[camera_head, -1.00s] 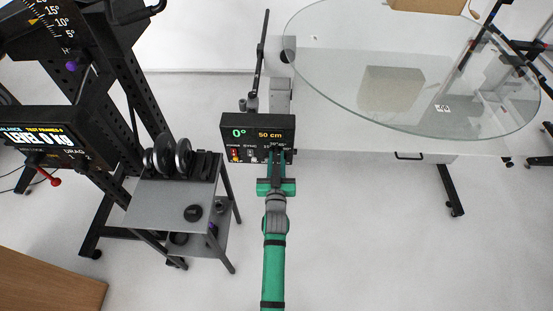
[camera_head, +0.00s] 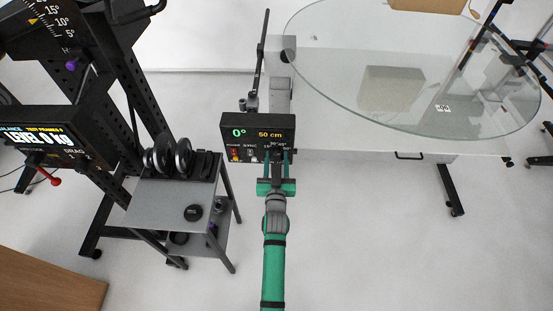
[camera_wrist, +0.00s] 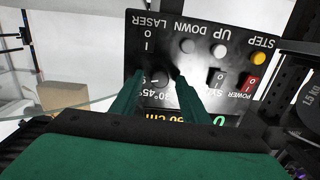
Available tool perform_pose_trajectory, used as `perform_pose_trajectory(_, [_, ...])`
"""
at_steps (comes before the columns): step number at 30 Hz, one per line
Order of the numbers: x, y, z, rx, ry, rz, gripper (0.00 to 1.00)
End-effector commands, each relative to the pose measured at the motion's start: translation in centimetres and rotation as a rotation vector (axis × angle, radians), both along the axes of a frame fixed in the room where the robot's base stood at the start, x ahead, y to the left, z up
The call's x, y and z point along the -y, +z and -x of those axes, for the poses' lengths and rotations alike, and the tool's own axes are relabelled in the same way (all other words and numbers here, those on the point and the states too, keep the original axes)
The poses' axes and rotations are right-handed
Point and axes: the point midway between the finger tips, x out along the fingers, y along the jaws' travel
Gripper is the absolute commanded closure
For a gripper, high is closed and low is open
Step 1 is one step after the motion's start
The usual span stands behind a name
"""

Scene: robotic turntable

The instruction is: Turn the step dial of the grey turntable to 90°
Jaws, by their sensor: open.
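The turntable's black control box (camera_head: 257,137) shows 0° and 50 cm on its screen in the head view. In the wrist view its panel (camera_wrist: 207,35) appears upside down. Angle markings (camera_wrist: 153,93), partly readable as 45°, lie between my fingers. The step dial there is dark and partly hidden, and I cannot read its setting. My gripper (camera_head: 277,158) is at the right side of the panel, fingers apart. In the wrist view my gripper (camera_wrist: 152,78) has one finger on each side of the dial area; I cannot tell whether they touch it.
Yellow STEP button (camera_wrist: 259,58) and red POWER switch (camera_wrist: 249,82) sit on the panel near my fingers. The large glass disc (camera_head: 400,60) spreads at the upper right. A small grey table (camera_head: 172,205) with black weights stands left of my arm. The floor between is clear.

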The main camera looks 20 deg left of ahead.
Motion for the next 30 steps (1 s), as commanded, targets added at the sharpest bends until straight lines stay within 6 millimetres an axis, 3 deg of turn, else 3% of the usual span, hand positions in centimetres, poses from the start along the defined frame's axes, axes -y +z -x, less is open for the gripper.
perform_pose_trajectory(5, [0.4, -0.1, 1.2, -0.002, 0.000, 0.000, 0.59])
perform_pose_trajectory(19, [2.6, 0.2, 8.5, -0.002, 0.002, 0.001, 0.59])
perform_pose_trajectory(30, [3.3, 0.3, 10.3, 0.000, 0.001, 0.000, 0.59])
